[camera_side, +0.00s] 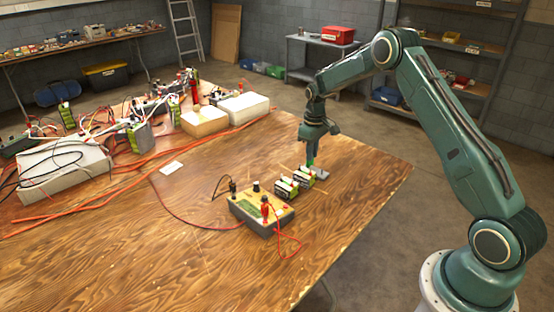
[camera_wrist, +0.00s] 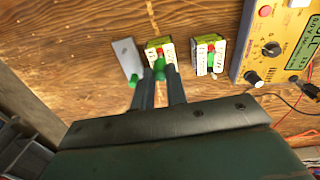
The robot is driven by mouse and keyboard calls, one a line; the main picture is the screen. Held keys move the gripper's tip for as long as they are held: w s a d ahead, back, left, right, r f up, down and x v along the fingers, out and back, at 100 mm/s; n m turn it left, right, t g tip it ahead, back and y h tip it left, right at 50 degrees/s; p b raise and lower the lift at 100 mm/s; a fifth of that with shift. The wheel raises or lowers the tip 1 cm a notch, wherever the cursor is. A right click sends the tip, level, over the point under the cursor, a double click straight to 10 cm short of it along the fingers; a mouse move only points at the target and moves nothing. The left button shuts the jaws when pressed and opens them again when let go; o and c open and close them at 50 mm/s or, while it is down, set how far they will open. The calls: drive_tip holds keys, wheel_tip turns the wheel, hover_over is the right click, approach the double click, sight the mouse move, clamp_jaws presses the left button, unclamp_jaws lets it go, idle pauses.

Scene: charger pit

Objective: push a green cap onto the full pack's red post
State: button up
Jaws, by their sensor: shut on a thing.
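My gripper (camera_wrist: 159,78) is shut on a green cap (camera_wrist: 159,66). In the side view, my gripper (camera_side: 311,158) points down just above the packs. In the wrist view the held cap overlaps the edge of one pack (camera_wrist: 154,44), beside the grey plate; whether they touch I cannot tell. That pack shows a red spot at its top. A second pack (camera_wrist: 203,63) stands beside it, nearer the tester, also with a red spot. Another green cap (camera_wrist: 133,82) is at the plate's end. I cannot tell which pack is the full one.
The grey plate (camera_wrist: 125,52) lies beside the packs. A yellow-topped tester (camera_side: 250,206) with a green display, knobs and red and black leads stands at their other side. Boxes, cables and a power strip crowd the table's left. The table's front is clear.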

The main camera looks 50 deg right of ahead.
drive_tip(key=shift+f, duration=1.5)
drive_tip(key=shift+f, duration=0.3)
idle(1.1)
drive_tip(key=o, duration=0.9)
drive_tip(key=shift+c, duration=0.2)
drive_tip(key=shift+o, duration=1)
drive_tip(key=shift+r, duration=0.1)
drive_tip(key=shift+r, duration=3.7)
